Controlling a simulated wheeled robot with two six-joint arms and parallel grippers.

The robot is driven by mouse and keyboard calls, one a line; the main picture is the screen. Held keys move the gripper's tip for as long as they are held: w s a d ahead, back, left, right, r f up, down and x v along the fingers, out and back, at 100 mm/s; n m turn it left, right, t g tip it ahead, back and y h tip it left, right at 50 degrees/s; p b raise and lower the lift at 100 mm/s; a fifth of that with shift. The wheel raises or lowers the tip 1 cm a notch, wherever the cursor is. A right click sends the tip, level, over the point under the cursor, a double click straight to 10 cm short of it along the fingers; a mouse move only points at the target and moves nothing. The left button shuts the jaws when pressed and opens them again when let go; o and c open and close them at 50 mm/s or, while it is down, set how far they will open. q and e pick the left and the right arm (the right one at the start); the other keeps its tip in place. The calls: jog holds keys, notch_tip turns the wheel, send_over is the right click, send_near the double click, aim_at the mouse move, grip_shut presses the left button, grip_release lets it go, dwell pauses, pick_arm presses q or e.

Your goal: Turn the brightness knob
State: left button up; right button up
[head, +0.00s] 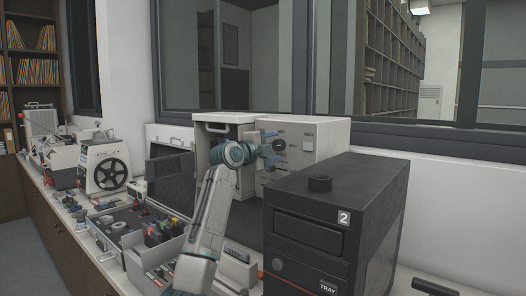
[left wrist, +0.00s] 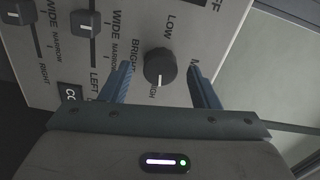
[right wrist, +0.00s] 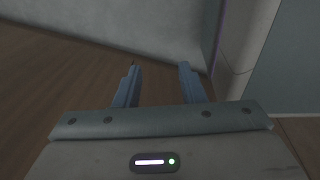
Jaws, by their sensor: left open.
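The brightness knob (left wrist: 160,67) is a round black knob with a white pointer line, on a light panel (left wrist: 215,30) with LOW and HIGH marks. In the left wrist view my left gripper (left wrist: 161,72) is open, with one blue finger on each side of the knob and a visible gap to both. In the head view the left gripper (head: 268,149) is at the front of the white machine (head: 325,165), and the dark knob (head: 279,145) shows by its fingers. My right gripper (right wrist: 158,72) is open and empty, over brown floor near a wall.
Slider switches (left wrist: 85,22) marked WIDE and NARROW sit left of the knob in the left wrist view. A black box (head: 375,205) marked 2 and TRAY stands close, right of my left arm. A tray of small parts (head: 112,217) lies left of the arm.

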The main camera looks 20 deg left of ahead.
pick_arm(q)
jog(key=b+v, duration=0.2)
jog(key=v, duration=0.8)
jog(key=shift+b, duration=0.3)
pick_arm(e)
jog(key=w+r, duration=0.5)
jog(key=w, duration=0.2)
jog(key=shift+a+r, duration=0.35)
jog(key=shift+a, duration=0.1)
